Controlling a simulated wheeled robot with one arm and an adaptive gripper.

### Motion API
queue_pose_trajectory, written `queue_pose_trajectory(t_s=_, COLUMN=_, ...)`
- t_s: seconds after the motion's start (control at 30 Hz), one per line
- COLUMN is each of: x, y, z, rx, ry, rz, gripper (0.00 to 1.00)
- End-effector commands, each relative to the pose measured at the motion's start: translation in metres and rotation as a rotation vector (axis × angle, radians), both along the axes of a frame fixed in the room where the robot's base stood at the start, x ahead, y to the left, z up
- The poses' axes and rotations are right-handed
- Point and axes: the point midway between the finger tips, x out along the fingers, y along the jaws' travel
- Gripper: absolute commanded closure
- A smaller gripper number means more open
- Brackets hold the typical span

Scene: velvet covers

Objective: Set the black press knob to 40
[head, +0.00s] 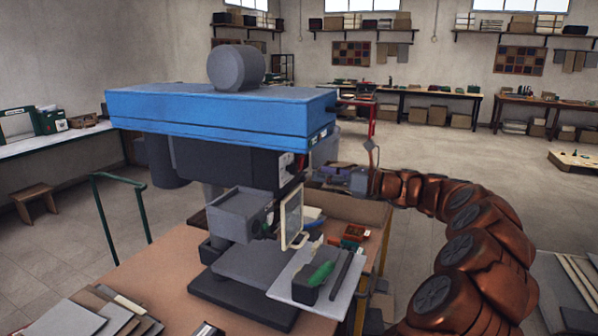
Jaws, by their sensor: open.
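The press stands on the bench, with a blue top (220,108), a dark grey head below it and a grey base plate (255,270). The black knob cannot be told apart; the right side of the press head, with a small pale panel (286,160), is seen edge-on. My brown arm curves in from the lower right. Its end, with my gripper (322,178), is at the right of the press head, close beside it in the picture. The gripper is open, small and partly unclear; its fingertips and any contact with the press are not clear.
A clear framed guard (291,218) stands at the press front. A pale board (283,287) holds a black tray and green-handled tool. Flat sheets (98,318) lie at the bench's front left. A green rail (96,210) stands at left. Open floor lies behind my arm.

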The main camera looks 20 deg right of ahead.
Motion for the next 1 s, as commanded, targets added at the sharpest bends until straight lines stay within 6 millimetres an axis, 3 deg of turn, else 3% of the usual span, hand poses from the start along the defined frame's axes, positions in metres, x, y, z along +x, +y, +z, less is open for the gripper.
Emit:
queue_pose_trajectory(t_s=0.5, x=0.049, y=0.044, z=0.000, rx=-0.002, ry=0.003, rz=0.004, gripper=0.40)
queue_pose_trajectory(t_s=0.97, x=0.058, y=0.052, z=0.000, rx=-0.002, ry=0.000, rz=0.004, gripper=0.40)
queue_pose_trajectory(t_s=1.0, x=0.058, y=0.051, z=0.000, rx=-0.002, ry=0.000, rz=0.004, gripper=0.44)
